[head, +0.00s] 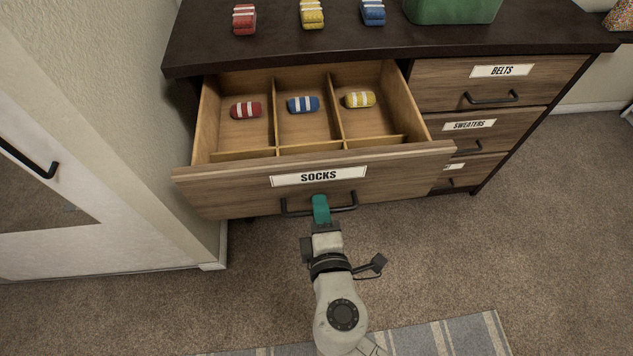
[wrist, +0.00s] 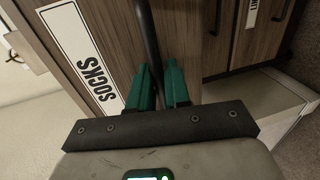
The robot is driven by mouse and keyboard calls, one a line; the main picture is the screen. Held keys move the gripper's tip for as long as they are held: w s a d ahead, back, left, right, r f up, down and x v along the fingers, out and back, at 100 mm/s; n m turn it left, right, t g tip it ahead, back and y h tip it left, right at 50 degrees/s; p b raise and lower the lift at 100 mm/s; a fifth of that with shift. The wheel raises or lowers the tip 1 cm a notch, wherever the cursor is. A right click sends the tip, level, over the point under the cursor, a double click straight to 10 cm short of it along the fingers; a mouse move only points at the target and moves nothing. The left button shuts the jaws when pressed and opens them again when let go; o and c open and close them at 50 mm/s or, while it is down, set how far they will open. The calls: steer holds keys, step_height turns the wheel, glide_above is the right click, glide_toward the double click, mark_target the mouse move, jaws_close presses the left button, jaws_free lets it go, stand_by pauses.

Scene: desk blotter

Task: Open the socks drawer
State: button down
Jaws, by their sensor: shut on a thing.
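The socks drawer (head: 230,190) is pulled well out from the dresser, and its inside shows from above. Its front carries a white SOCKS label (head: 318,176), which also shows in the wrist view (wrist: 82,52). A black bar handle (head: 292,211) is fixed below the label. My gripper (head: 320,200) has teal fingers and is shut on the handle near its middle. In the wrist view the handle (wrist: 147,35) runs down between the two fingertips (wrist: 158,72). Inside the drawer, a red sock roll (head: 245,110), a blue one (head: 303,104) and a yellow one (head: 360,99) lie in separate compartments.
On the dresser top (head: 280,45) are red (head: 244,19), yellow (head: 312,14) and blue (head: 373,12) sock rolls and a green bin (head: 452,10). The BELTS (head: 470,88) and SWEATERS (head: 500,130) drawers are shut. A white door (head: 100,200) stands left; carpet in front is mostly clear.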

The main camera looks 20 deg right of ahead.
steer(key=f+v, duration=0.1)
steer(key=v, duration=0.5)
steer(key=shift+s+a+b, duration=0.15)
steer(key=shift+s+b, duration=0.25)
steer(key=shift+b, duration=0.05)
steer(key=shift+f, duration=0.15)
steer(key=c, duration=1.3)
jaws_free()
steer(key=p+v, duration=0.1)
steer(key=v, duration=0.9)
steer(key=shift+s+a, duration=0.15)
steer(key=shift+s, duration=0.2)
